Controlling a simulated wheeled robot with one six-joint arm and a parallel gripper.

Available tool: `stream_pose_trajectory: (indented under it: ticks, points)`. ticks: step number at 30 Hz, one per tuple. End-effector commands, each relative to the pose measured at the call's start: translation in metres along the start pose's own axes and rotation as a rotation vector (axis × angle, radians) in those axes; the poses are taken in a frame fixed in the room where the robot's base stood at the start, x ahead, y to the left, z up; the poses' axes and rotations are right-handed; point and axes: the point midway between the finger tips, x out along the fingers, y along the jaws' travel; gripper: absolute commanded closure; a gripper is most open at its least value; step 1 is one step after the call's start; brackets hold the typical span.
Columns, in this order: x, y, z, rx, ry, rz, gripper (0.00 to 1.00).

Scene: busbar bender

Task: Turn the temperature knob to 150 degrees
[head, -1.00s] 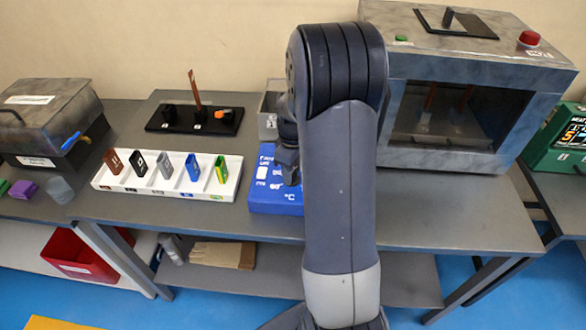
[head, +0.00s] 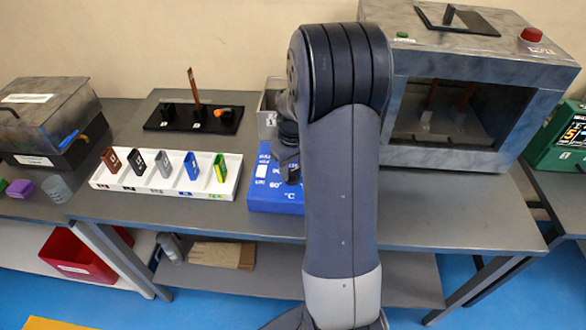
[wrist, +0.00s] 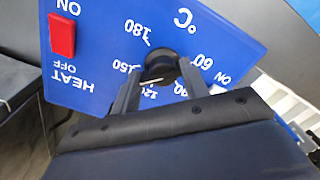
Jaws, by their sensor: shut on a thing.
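The blue heater control box (head: 275,199) stands on the bench, partly hidden behind my arm in the head view. In the wrist view its blue face (wrist: 100,30) appears upside down, with °C, a red heat switch and white numbers around a black round knob (wrist: 160,65). My gripper (wrist: 158,78) is shut on the knob, one finger on each side. A thin pale line shows at the knob's near edge, towards the 150 and 120 marks; I cannot tell its exact setting. The fingers partly cover the numbers. In the head view the knob is hidden behind my gripper (head: 288,170).
A white tray (head: 165,187) with several coloured pieces lies left of the box. A black stand (head: 165,117) and a grey bin (head: 266,121) are behind. A large grey chamber (head: 450,158) with a window stands to the right.

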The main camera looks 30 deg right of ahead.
Motion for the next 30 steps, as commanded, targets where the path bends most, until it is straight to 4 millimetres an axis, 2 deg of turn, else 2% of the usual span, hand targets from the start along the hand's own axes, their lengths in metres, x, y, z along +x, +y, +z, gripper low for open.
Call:
stream_pose_trajectory:
  ticks: [12,28,29,30]
  points:
    - [0.0,-0.0004,0.0005,0.197,0.0,0.0,0.8]
    - [-0.0004,-0.0005,0.0006,0.225,0.0,0.0,0.8]
    - [-0.0004,-0.0005,0.0006,0.225,0.0,0.0,0.56]
    - [-0.0004,-0.0005,0.0006,0.225,0.0,0.0,0.52]
